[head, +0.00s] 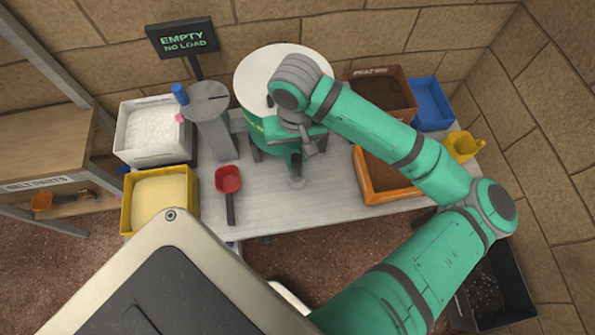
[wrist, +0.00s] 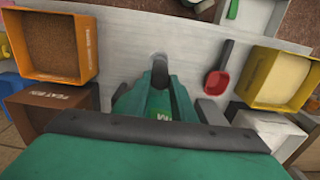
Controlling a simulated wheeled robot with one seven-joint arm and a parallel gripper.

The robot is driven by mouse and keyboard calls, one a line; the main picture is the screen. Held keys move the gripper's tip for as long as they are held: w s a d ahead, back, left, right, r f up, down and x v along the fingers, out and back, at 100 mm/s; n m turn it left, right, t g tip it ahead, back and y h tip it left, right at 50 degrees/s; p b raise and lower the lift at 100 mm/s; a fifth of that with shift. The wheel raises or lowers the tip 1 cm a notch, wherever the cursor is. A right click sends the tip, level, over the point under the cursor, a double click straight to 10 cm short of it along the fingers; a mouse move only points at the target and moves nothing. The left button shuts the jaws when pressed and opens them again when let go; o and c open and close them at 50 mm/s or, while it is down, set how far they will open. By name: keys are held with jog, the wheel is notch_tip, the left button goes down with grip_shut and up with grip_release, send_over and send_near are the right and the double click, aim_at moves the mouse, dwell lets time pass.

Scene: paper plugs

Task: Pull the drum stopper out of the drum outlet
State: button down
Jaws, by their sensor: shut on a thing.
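The drum (head: 268,72) stands on the table, with a pale round lid and a green body. My arm covers its right front. My gripper (head: 304,148) is low at the drum's front and also shows in the wrist view (wrist: 158,82). Its fingers are shut on the drum stopper, which they mostly hide. A grey rounded piece (head: 296,179) shows just in front of the fingers, also in the wrist view (wrist: 158,56). I cannot tell whether it is the drum outlet or part of the stopper. How far the stopper sits in the outlet is hidden.
A red scoop (head: 228,180) lies on the pale table (head: 325,195) left of the drum. White (head: 150,158) and yellow (head: 127,208) bins stand at the left, beside a grey post (head: 210,110). Orange (head: 385,193), brown and blue bins (head: 438,112) stand right. The table's front middle is clear.

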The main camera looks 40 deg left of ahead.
jog(key=shift+d+r, duration=0.1)
jog(key=shift+r, duration=1.25)
jog(key=shift+w, duration=0.1)
